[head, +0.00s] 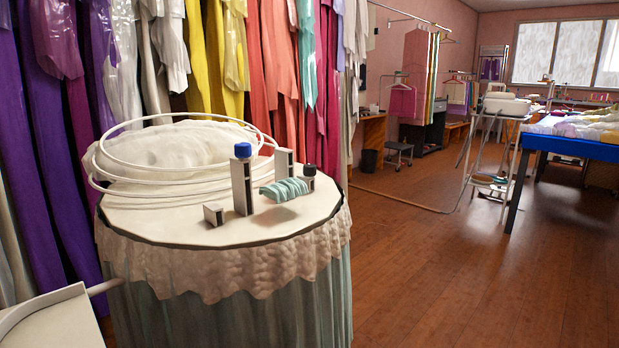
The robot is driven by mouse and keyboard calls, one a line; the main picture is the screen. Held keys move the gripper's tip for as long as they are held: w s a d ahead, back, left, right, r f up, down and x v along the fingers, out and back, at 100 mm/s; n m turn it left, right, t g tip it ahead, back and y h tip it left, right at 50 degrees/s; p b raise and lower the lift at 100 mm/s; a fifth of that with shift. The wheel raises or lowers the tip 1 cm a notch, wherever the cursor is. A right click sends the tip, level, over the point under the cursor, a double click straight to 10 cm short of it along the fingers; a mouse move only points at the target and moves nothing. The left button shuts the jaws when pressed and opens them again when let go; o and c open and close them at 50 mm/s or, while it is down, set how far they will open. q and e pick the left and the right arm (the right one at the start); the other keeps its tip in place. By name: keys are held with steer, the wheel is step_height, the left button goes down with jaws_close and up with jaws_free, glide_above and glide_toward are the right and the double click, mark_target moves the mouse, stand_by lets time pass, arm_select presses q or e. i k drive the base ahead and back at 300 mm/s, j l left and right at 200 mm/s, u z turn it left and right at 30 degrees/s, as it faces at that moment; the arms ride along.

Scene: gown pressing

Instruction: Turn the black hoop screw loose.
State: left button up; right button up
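A small black knob, which looks like the black hoop screw (309,171), tops a short grey post at the right of the round white table (265,236). A taller grey post beside it carries a blue knob (243,150). White hoops (117,185) lie around a heap of sheer white cloth (185,152) on the table. A rolled pale teal cloth (284,190) lies just left of the black knob. Neither of my grippers is in view. The thread under the black knob is too small to make out.
A small grey block (213,214) stands near the table's front edge, and another grey post (283,163) behind the teal roll. Hanging gowns (60,130) crowd the back and left. Wooden floor (450,285) is open at right, before a blue-edged table (570,147).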

mark_target(310, 170)
steer(key=l+u, duration=0.1)
steer(key=u, duration=0.8)
steer(key=i+l+u, duration=0.1)
steer(key=l+u, duration=0.95)
steer(key=l, duration=0.55)
steer(key=k, duration=0.05)
